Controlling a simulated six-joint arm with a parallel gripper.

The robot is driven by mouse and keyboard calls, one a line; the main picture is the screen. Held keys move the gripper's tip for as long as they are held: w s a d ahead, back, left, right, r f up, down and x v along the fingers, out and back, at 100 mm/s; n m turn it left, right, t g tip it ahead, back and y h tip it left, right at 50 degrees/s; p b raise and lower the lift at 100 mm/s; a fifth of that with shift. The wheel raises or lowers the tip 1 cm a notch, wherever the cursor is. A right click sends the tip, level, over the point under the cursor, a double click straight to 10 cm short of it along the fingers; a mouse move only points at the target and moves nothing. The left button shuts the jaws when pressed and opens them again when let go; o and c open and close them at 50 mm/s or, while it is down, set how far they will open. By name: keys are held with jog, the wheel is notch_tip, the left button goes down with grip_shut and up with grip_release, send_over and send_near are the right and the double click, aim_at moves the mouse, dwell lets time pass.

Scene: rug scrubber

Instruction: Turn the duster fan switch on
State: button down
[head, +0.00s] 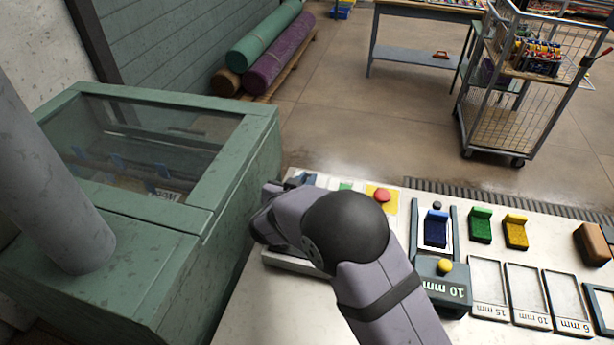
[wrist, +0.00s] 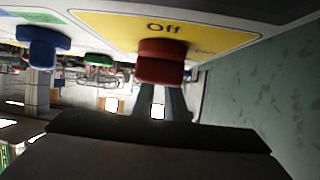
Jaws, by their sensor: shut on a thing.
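In the wrist view, which is upside down, a red switch handle (wrist: 160,66) sits on a yellow plate (wrist: 110,30) marked "Off". My gripper (wrist: 160,90) has its two dark fingers closed at this handle, with a narrow bright gap between them farther back. In the head view my wrist and arm (head: 345,230) cover the fingertips and this handle. I cannot read any label naming the duster fan.
A green cabinet (head: 250,140) with a glass lid stands close at the left. Blue (wrist: 43,42) and green (wrist: 98,60) knobs sit beside the red handle. On the bench (head: 245,325) are a red button (head: 382,195), coloured blocks (head: 480,225) and labelled trays (head: 527,295).

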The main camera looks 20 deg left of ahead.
jog(key=shift+a+r+m+h+p, duration=0.15)
jog(key=shift+a+m+h+p, duration=0.05)
jog(key=shift+m+h+p, duration=0.8)
jog(key=shift+h, duration=0.3)
jog(key=shift+f, duration=0.2)
jog(key=shift+g, duration=0.3)
jog(key=c, duration=1.8)
grip_release()
jog(key=shift+o, duration=0.2)
jog(key=shift+r, duration=0.1)
notch_tip(320, 180, up, 10)
jog(key=b, duration=0.1)
